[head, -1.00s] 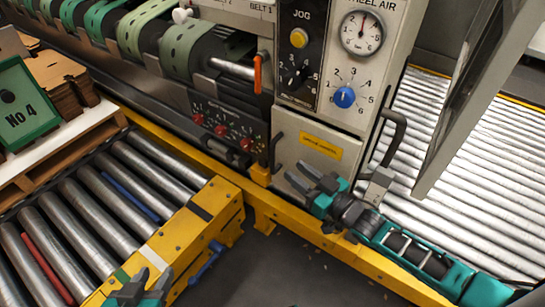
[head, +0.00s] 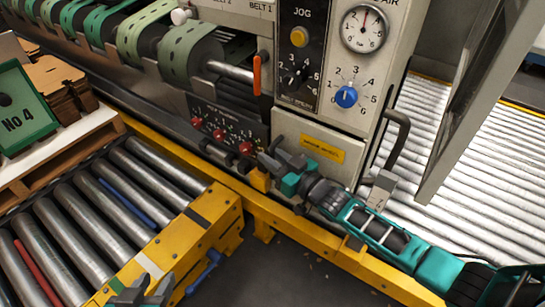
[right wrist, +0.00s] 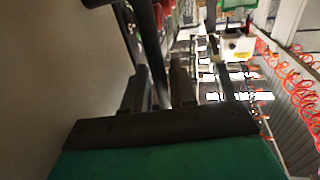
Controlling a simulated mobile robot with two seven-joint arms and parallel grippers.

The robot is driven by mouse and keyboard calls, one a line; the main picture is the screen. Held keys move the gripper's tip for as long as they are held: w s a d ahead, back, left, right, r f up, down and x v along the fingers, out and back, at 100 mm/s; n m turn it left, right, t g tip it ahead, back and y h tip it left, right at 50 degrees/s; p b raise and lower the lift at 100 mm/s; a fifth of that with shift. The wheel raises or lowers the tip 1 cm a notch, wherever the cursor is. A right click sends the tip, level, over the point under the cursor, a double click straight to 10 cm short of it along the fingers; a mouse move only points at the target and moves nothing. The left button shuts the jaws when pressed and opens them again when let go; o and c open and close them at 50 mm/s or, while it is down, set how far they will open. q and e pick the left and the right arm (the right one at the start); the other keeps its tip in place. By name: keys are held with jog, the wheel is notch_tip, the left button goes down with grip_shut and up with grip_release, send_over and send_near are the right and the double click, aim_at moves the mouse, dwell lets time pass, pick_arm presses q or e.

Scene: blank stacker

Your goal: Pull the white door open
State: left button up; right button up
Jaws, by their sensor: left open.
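The white door (head: 308,146) is a pale panel with a yellow label, low on the machine front. It looks closed. Its dark upright handle at the left edge is mostly hidden behind my right gripper (head: 275,162) in the head view. In the right wrist view, my right gripper (right wrist: 158,88) has its fingers apart, with a dark bar (right wrist: 151,45) running down between them. The pale door face (right wrist: 60,55) fills the left side there. My left gripper (head: 145,290) is open and empty at the bottom of the head view.
A yellow rail (head: 285,218) runs below the door. A roller conveyor (head: 95,215) lies at left, and another (head: 480,160) at right. Red knobs (head: 220,134) sit left of the door, and a dark bar handle (head: 397,140) stands at its right.

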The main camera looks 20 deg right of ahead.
grip_shut()
jog(key=shift+s, duration=0.1)
dwell(0.3)
